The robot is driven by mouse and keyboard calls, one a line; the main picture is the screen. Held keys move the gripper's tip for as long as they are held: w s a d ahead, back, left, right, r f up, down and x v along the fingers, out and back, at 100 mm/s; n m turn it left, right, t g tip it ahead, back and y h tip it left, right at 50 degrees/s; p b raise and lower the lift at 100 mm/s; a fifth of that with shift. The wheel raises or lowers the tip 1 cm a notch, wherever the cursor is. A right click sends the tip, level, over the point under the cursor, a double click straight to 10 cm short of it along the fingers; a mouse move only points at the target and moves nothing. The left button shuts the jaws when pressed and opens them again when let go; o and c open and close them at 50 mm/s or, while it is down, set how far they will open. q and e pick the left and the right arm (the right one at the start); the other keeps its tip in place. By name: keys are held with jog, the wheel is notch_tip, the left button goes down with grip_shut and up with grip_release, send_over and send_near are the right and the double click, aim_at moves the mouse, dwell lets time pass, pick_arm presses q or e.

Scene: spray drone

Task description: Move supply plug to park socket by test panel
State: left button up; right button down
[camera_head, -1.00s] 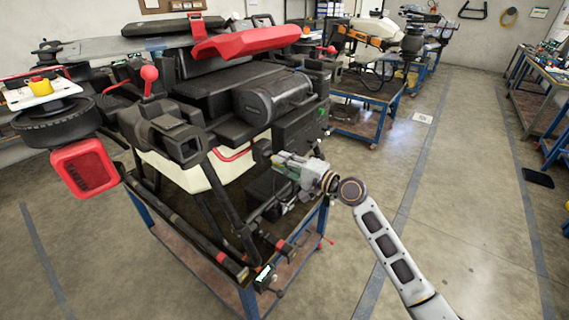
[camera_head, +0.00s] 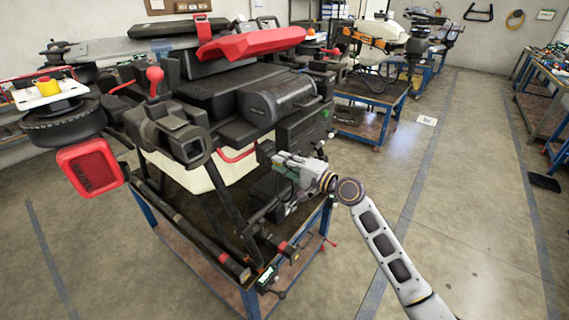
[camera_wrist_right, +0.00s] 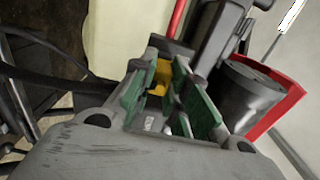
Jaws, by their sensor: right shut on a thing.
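My right gripper (camera_head: 280,163) is beside the near right side of the large black-and-cream drone (camera_head: 200,172), in front of its dark side box (camera_head: 306,128). In the right wrist view the gripper's green-padded fingers (camera_wrist_right: 166,84) are shut around a small yellow part (camera_wrist_right: 159,77), most likely the supply plug. The fingers hide much of it. I cannot make out the park socket for certain. A small device with a lit screen (camera_head: 266,278), possibly the test panel, is at the cart's near corner. My left gripper is not in view.
The drone stands on a blue-framed cart (camera_head: 252,300). Its black landing-gear legs and rails lie close below the gripper. A red lever (camera_head: 155,78) and a red lamp-like block (camera_head: 90,168) are at left.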

jog(key=shift+w+a, duration=0.2)
jog(key=shift+a, duration=0.05)
jog(key=c, duration=1.3)
grip_release()
jog(key=shift+d, duration=0.1)
jog(key=shift+v, duration=5.9)
